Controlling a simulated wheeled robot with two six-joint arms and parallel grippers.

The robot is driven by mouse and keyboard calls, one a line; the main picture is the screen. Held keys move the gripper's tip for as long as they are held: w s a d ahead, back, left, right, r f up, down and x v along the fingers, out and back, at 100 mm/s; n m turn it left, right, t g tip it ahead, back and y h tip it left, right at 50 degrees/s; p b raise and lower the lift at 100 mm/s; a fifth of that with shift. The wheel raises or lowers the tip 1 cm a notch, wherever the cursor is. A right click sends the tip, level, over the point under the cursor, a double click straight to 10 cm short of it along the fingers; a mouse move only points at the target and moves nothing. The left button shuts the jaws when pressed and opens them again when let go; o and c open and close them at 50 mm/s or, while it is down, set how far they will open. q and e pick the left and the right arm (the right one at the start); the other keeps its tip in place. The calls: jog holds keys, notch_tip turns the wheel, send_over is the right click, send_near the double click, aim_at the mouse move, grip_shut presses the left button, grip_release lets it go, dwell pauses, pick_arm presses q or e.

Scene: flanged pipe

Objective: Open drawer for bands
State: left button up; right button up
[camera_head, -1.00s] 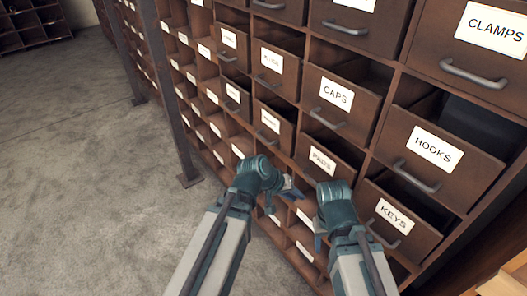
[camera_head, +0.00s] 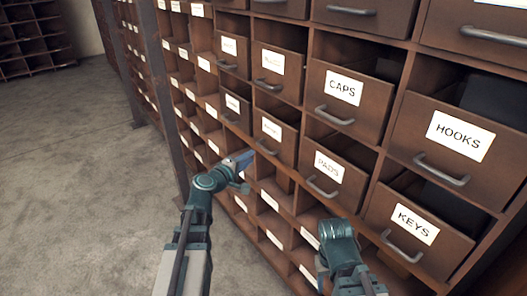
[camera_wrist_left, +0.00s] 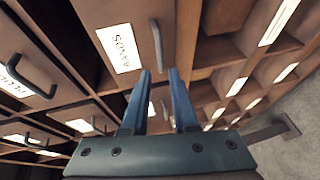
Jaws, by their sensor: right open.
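The bands drawer (camera_wrist_left: 120,47) fills the upper left of the left wrist view, turned on its side, with a white label and a grey bar handle (camera_wrist_left: 156,45). In the head view it appears to be the brown drawer (camera_head: 271,131) just above my left gripper; its label is too small to read there. My left gripper (camera_head: 245,158) is extended toward the drawer front. In the left wrist view its two blue fingers (camera_wrist_left: 160,95) are apart and empty, with the handle just beyond the tips. My right gripper (camera_head: 324,262) is open, low before the rack; its fingers are mostly hidden.
Neighbouring drawers marked PADS (camera_head: 327,170), CAPS (camera_head: 345,95), HOOKS (camera_head: 456,140) and KEYS (camera_head: 413,228) have similar handles. Open cubbies with white labels lie below and left.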

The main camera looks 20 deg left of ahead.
aim_at(263, 149)
pick_arm(q)
jog(key=b+x, duration=0.1)
jog(key=x, duration=0.9)
jog(key=shift+w+b, duration=0.2)
jog(key=shift+b, duration=0.1)
grip_shut()
dwell(1.0)
